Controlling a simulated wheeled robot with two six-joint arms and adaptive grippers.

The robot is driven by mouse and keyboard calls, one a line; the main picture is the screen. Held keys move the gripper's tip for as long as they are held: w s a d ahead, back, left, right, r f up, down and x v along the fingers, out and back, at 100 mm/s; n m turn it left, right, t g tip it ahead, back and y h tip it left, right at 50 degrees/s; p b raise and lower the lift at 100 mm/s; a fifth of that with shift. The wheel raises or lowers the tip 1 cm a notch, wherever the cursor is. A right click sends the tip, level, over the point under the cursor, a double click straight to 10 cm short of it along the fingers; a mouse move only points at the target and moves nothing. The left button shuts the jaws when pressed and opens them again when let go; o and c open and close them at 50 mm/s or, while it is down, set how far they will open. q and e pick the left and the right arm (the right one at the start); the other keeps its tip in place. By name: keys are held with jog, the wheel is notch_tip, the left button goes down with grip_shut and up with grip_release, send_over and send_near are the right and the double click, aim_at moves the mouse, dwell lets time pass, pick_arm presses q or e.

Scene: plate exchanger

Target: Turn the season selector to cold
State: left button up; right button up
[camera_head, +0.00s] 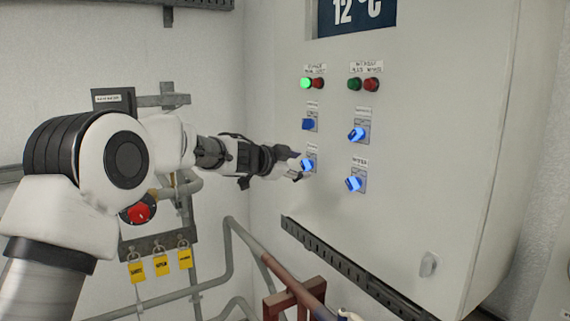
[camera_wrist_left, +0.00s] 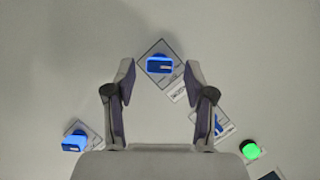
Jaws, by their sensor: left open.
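Several blue selector knobs sit on the white cabinet door; their labels are too small to read, so I cannot tell which one is the season selector. The lower left knob (camera_head: 308,164) is lit, and my left gripper (camera_head: 296,169) is right in front of it. In the left wrist view this lit knob (camera_wrist_left: 159,65) lies between the two spread fingertips of the open left gripper (camera_wrist_left: 160,82), with a gap on both sides. The other knobs are upper left (camera_head: 309,124), upper right (camera_head: 356,134) and lower right (camera_head: 354,183). My right gripper is not in view.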

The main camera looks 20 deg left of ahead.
pick_arm(q)
jog(key=v, duration=0.9)
jog(key=shift+s, duration=0.35)
jog(key=shift+r, duration=0.2)
